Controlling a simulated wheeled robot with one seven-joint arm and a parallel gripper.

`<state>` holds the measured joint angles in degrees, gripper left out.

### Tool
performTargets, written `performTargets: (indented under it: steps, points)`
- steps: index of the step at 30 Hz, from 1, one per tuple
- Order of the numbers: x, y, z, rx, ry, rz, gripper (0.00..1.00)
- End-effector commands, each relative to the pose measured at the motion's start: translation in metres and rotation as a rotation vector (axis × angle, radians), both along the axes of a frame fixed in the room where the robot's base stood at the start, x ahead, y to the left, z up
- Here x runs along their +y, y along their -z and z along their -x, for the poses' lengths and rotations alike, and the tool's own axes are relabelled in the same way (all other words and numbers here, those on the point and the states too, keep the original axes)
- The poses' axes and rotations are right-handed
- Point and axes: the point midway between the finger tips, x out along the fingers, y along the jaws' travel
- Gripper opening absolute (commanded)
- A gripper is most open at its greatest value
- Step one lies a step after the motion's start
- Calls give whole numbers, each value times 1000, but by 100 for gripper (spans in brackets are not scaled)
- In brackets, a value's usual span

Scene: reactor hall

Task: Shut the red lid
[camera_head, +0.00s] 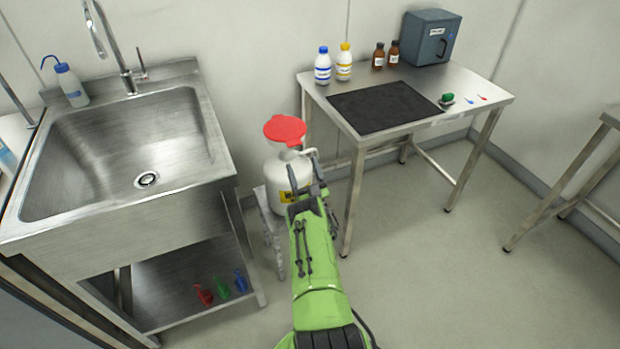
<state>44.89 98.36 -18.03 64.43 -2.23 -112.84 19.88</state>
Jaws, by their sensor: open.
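The red lid (285,129) is a round disc at the top of a white waste container (280,182), with a small tab at its lower edge. Its face is turned toward the camera, and a pale funnel-like neck shows just below it. I cannot tell the exact gap between lid and rim. The container has a yellow label, partly hidden by my gripper. My gripper (306,172) is open, with its dark fingers in front of the container's right side, below and right of the lid. Nothing shows between the fingers; contact with the container cannot be made out.
The container stands on a low grey stool (268,222) between a steel sink (215,150) and a steel table (415,128). The table holds bottles, a black mat (384,106) and a grey-blue box (431,37). Open floor (430,270) lies to the right.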

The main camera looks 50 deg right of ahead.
Motion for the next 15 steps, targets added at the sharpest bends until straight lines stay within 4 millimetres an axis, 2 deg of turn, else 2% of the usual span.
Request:
performTargets:
  steps: [1,5,8,15]
  points:
    - [1,-6,4,1,2,-3,79]
    - [5,-2,12,-2,11,-3,79]
    - [16,18,31,2,10,-5,79]
    - [25,34,46,-1,9,0,79]
